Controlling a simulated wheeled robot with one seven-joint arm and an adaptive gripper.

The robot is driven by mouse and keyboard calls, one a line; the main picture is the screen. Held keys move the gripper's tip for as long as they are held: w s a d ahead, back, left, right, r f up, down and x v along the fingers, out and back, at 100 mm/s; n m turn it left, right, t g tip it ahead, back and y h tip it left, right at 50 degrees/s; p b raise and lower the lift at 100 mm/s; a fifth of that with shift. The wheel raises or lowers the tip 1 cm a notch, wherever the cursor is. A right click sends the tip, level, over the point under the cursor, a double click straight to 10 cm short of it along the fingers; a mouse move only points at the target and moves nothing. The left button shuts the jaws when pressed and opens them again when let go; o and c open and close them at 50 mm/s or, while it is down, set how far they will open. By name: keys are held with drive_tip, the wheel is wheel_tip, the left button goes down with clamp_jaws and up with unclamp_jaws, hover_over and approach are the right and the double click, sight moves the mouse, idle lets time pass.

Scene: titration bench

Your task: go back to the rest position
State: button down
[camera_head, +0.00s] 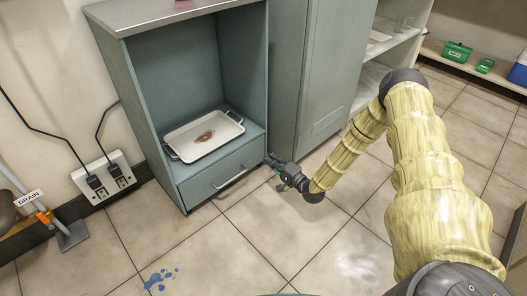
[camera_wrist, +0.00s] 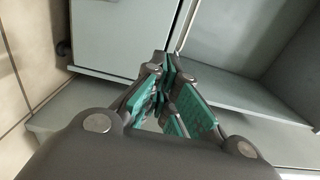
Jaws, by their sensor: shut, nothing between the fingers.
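My gripper (camera_head: 272,160) is low in front of the grey-green cabinets, close to the right front edge of the open cabinet (camera_head: 190,75). My yellow-sleeved arm reaches down to it from the right. In the wrist view my gripper (camera_wrist: 163,72) has its teal-padded fingers closed together, with nothing seen between them. Grey-green cabinet surfaces lie beyond the fingers. Whether the fingertips touch the cabinet cannot be told.
A white tray (camera_head: 186,147) with a reddish-brown patch stands in the open cabinet, above a drawer (camera_head: 218,180). A tall closed cabinet (camera_head: 335,75) is to the right. Blue spots (camera_head: 161,279) mark the tiled floor (camera_head: 240,250). A socket box (camera_head: 106,178) is on the left wall.

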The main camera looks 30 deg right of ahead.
drive_tip(key=shift+p+v, duration=0.75)
drive_tip(key=shift+v, duration=1.9)
drive_tip(key=s+a+f+n+g+p, duration=0.1)
drive_tip(key=s+a+f+n+g, duration=0.25)
drive_tip(key=s+a, duration=0.45)
drive_tip(key=s+a+f+n+g+p, duration=0.1)
drive_tip(key=s+a+f+n+g, duration=0.35)
drive_tip(key=a, duration=0.65)
drive_tip(key=s+r+n+g+h+p, duration=0.1)
drive_tip(key=s+r+n+g+h, duration=0.15)
drive_tip(key=s, duration=0.65)
drive_tip(key=s+r+n+g+h, duration=0.15)
drive_tip(key=s+g, duration=0.25)
drive_tip(key=s, duration=0.6)
drive_tip(key=s+r+n+g+h+p, duration=0.1)
drive_tip(key=s+r+n+g, duration=0.15)
drive_tip(key=s, duration=0.65)
wheel_tip(320, 180, up, 37)
drive_tip(key=p, duration=3.8)
drive_tip(key=shift+d+r, duration=0.15)
drive_tip(key=shift+d, duration=0.05)
